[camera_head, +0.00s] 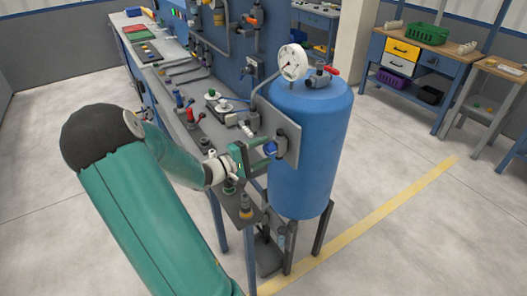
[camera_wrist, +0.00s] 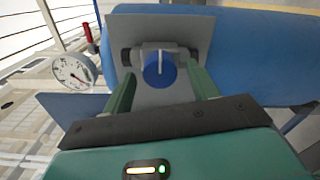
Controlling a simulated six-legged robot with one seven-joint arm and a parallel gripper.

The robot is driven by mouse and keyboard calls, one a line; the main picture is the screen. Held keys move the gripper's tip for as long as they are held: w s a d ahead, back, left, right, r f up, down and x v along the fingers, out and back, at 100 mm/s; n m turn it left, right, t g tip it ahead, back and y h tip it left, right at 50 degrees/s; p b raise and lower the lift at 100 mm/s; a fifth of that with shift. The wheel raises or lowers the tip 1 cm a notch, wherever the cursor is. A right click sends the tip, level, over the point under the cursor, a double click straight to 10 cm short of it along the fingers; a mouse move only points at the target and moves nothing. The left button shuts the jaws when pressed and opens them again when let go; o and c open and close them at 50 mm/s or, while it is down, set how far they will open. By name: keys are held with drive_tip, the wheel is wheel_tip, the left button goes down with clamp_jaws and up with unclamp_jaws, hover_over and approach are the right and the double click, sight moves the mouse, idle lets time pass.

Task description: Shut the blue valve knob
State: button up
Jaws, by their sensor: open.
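The blue valve knob (camera_wrist: 159,72) is mounted on a grey plate (camera_wrist: 118,33) in front of the blue tank. It has a pale raised bar that stands about vertical in the wrist view. In the head view the knob (camera_head: 270,147) shows at the tips of my gripper. My gripper (camera_wrist: 163,88) is open, with one green finger on each side of the knob and a gap on both sides in the wrist view. It also shows in the head view (camera_head: 264,152). I cannot tell how far the fingertips are from the plate.
The blue tank (camera_head: 309,140) stands behind the plate, with a white gauge (camera_head: 292,62) and a red-handled valve (camera_head: 321,76) on top. A workbench (camera_head: 180,85) with several fittings runs along the left. Open floor (camera_head: 430,230) lies to the right.

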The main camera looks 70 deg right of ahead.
drive_tip(key=v, duration=1.3)
drive_tip(key=w+a+r+t+y, duration=0.1)
drive_tip(key=w+a+t+y, duration=0.15)
drive_tip(key=a, duration=0.45)
drive_tip(key=w+a+r+n+t+y, duration=0.1)
drive_tip(key=a+t+y, duration=0.25)
drive_tip(key=a, duration=0.35)
drive_tip(key=w+a+r+t+y, duration=0.1)
drive_tip(key=w+a+t+y, duration=0.15)
drive_tip(key=a, duration=0.45)
drive_tip(key=a+r+n+t+y, duration=0.2)
drive_tip(key=a+r+t, duration=0.2)
drive_tip(key=a, duration=0.6)
drive_tip(key=a+r+n+t+y, duration=0.2)
drive_tip(key=a+r+t, duration=0.3)
drive_tip(key=a, duration=0.5)
drive_tip(key=shift+a+r+y, duration=0.2)
drive_tip(key=shift+y, duration=0.35)
